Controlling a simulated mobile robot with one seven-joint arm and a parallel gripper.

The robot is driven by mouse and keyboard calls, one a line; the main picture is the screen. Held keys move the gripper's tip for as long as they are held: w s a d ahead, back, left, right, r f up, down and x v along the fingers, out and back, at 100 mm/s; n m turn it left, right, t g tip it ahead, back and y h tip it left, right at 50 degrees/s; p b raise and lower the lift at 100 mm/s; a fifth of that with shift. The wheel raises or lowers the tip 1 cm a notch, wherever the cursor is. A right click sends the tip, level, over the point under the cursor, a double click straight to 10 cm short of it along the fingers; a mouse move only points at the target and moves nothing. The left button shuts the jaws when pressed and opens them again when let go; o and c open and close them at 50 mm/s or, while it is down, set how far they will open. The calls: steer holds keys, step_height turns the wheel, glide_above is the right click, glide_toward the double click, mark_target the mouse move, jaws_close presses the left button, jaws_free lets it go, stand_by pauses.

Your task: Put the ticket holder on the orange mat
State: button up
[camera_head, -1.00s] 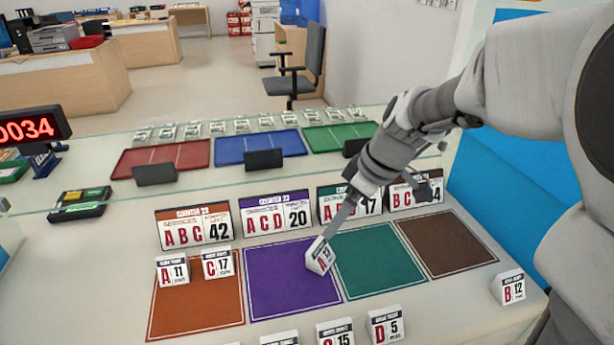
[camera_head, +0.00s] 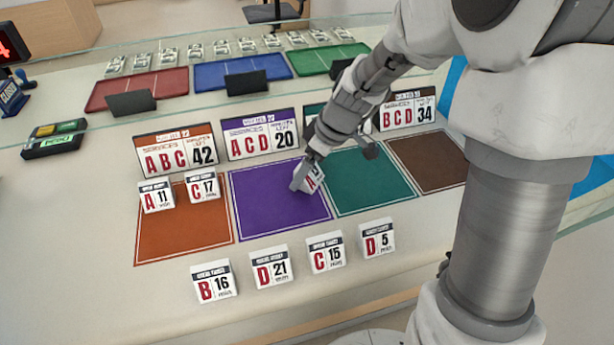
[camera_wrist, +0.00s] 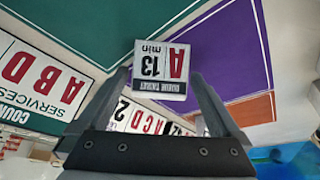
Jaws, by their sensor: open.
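A white ticket holder marked A 13 (camera_head: 313,179) stands at the upper right edge of the purple mat (camera_head: 280,210), beside the teal mat. My gripper (camera_head: 305,180) is low at this holder and hides part of it. In the wrist view the A 13 holder (camera_wrist: 162,68) appears upside down between the two separated fingers of my open gripper (camera_wrist: 155,95). The orange mat (camera_head: 185,225) lies left of the purple mat. Two ticket holders, A 11 (camera_head: 156,195) and C 17 (camera_head: 203,187), stand along its back part; its front part is bare.
Several ticket holders, including B 16 (camera_head: 214,283) and D 5 (camera_head: 377,240), stand in front of the mats. Upright signs ABC 42 (camera_head: 178,150) and ACD 20 (camera_head: 261,134) stand behind. The teal mat (camera_head: 368,182) and brown mat (camera_head: 425,162) lie to the right.

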steer(key=shift+w+a+f, duration=0.1)
steer(key=shift+f, duration=0.2)
steer(key=shift+r, duration=0.1)
steer(key=c, duration=1.4)
